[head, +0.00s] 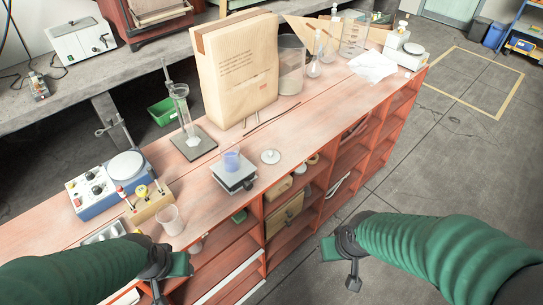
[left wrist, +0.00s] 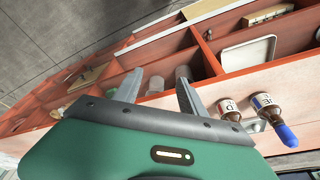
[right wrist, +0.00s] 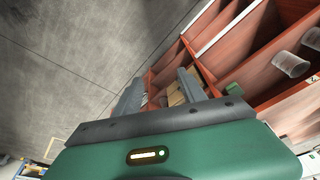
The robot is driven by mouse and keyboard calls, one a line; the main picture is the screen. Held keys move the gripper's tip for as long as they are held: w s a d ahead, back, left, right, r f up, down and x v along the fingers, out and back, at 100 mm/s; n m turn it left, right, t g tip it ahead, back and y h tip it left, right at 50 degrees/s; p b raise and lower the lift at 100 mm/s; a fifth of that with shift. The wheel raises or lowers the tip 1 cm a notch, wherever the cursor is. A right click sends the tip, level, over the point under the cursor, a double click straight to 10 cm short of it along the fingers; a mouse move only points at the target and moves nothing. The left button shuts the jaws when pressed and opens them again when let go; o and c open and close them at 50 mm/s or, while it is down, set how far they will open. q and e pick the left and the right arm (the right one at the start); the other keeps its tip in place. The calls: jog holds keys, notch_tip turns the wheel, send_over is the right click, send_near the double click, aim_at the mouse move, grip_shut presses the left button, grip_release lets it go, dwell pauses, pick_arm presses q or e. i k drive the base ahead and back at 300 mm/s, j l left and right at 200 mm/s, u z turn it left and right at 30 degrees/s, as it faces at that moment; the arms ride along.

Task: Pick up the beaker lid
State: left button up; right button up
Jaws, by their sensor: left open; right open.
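The beaker lid (head: 270,156) is a small pale disc with a knob, lying on the red bench top in the head view. Just left of it, a beaker with blue contents (head: 232,160) stands on a small grey square device (head: 234,177). My left gripper (head: 162,287) is low at the bench's front side, left of and nearer than the lid; its open fingers (left wrist: 160,88) also show in the left wrist view. My right gripper (head: 352,281) is over the floor in front of the shelves, open and empty, its fingers (right wrist: 160,88) in the right wrist view. Neither gripper touches the lid.
An empty glass beaker (head: 170,219) stands near the front edge, beside a wooden block with small bottles (head: 150,203). A glass column on a dark base (head: 193,143) and a large paper bag (head: 240,75) stand behind the lid.

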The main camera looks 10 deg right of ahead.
aim_at(270, 156)
jog(key=i+l+u, duration=0.25)
jog(key=l, duration=0.3)
jog(key=l+u, duration=0.25)
jog(key=l, duration=0.3)
jog(key=l+u, duration=0.2)
jog(key=l, duration=0.35)
jog(key=i, duration=0.05)
